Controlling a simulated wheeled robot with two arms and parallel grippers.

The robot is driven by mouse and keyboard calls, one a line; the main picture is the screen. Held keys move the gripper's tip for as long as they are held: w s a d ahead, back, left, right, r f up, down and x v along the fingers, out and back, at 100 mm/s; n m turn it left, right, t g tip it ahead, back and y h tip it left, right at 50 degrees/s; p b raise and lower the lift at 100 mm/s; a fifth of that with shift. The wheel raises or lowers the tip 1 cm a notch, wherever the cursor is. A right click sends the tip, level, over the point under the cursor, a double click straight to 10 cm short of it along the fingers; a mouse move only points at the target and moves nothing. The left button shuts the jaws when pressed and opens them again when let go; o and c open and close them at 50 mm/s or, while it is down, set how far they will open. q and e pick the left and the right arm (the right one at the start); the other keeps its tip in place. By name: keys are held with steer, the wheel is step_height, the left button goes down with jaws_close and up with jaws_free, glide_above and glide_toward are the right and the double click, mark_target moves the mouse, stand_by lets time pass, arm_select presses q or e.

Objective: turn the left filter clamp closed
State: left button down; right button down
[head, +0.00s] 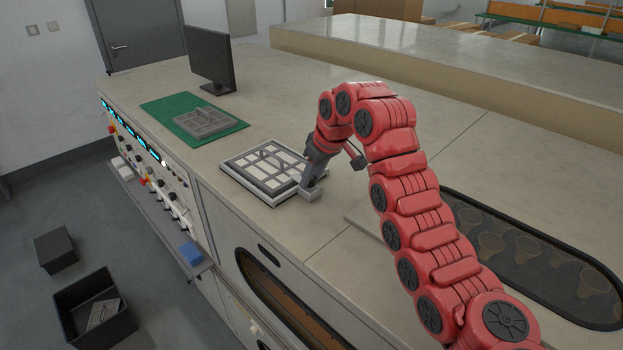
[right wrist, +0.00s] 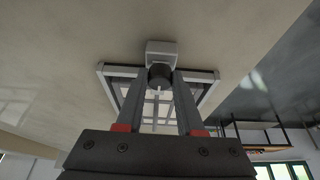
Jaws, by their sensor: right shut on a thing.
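A flat square filter frame (head: 233,173) with light panels in a dark grid lies on the worktop, left of my right gripper. A small pale grey clamp block (head: 310,196) sits at its near right corner in the head view. My right gripper (head: 308,184) reaches down onto this clamp. In the right wrist view, its two fingers (right wrist: 160,78) are on either side of a dark round clamp knob (right wrist: 160,70), shut on it. The pale block (right wrist: 162,48) stands just beyond the knob. The knob's turn angle is hard to tell. My left gripper is out of view.
A green mat (head: 158,108) with a grey gridded tray (head: 203,122) lies farther back, near a black monitor (head: 210,60). A dark-rimmed recess (head: 520,252) with round holders is at the right. Black bins (head: 92,305) stand on the floor. The worktop behind my gripper is clear.

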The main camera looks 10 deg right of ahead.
stand_by(0.5)
steer(key=c, duration=0.5)
jaws_free()
steer(key=shift+s+d+r, duration=0.1)
steer(key=shift+d+r, duration=0.1)
steer(key=shift+r, duration=0.35)
steer(key=p+v, duration=0.7)
steer(key=v, duration=0.9)
steer(key=shift+r, duration=0.15)
